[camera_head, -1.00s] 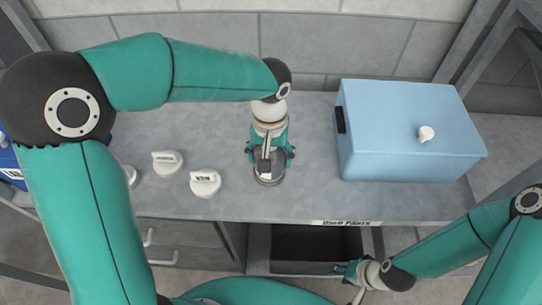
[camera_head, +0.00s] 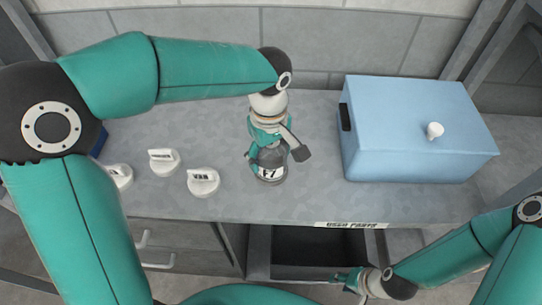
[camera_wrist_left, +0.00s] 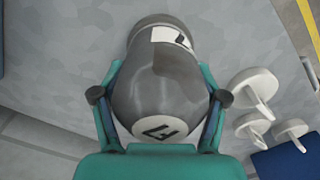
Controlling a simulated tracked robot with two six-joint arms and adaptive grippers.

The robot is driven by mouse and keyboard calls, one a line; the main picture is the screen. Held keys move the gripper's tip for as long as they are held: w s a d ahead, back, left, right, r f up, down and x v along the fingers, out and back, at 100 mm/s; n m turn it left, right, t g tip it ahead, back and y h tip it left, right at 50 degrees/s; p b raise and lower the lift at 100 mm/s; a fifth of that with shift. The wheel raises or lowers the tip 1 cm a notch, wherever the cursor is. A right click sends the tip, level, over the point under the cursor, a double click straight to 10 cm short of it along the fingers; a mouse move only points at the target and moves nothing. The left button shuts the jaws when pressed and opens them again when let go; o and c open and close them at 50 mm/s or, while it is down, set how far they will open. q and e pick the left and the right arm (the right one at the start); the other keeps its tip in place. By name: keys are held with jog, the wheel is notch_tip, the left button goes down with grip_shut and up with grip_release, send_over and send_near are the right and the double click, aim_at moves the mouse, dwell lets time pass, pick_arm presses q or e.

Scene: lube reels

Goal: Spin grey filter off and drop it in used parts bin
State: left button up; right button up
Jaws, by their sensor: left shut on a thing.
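The grey filter (camera_head: 270,178) stands upright at the middle of the bench with a white label facing front. My left gripper (camera_head: 266,152) comes down over it from above and is shut on it. In the left wrist view the filter (camera_wrist_left: 160,85) lies between both fingers, with marked white patches on its end and side. What is under the filter is hidden. The used parts bin (camera_head: 315,246) is a dark open box below the bench's front edge, under a "USED PARTS" label. My right gripper (camera_head: 352,280) hangs near the bin's front right; its finger gap is unclear.
White labelled caps (camera_head: 164,161) with handles stand left of the filter. A light blue box (camera_head: 415,130) with a white knob stands at right. The bench (camera_head: 240,210) is clear between the filter and its front edge. Drawers are below left.

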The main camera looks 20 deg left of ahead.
pick_arm(q)
jog(key=shift+s+f+n, duration=0.1)
jog(key=shift+f+n, duration=0.05)
jog(key=shift+n, duration=0.15)
jog(key=shift+f, duration=0.1)
jog(key=shift+n, duration=0.5)
jog(key=shift+s+f+n+b, duration=0.15)
jog(key=shift+n+b, duration=0.55)
jog(key=shift+n, duration=1.3)
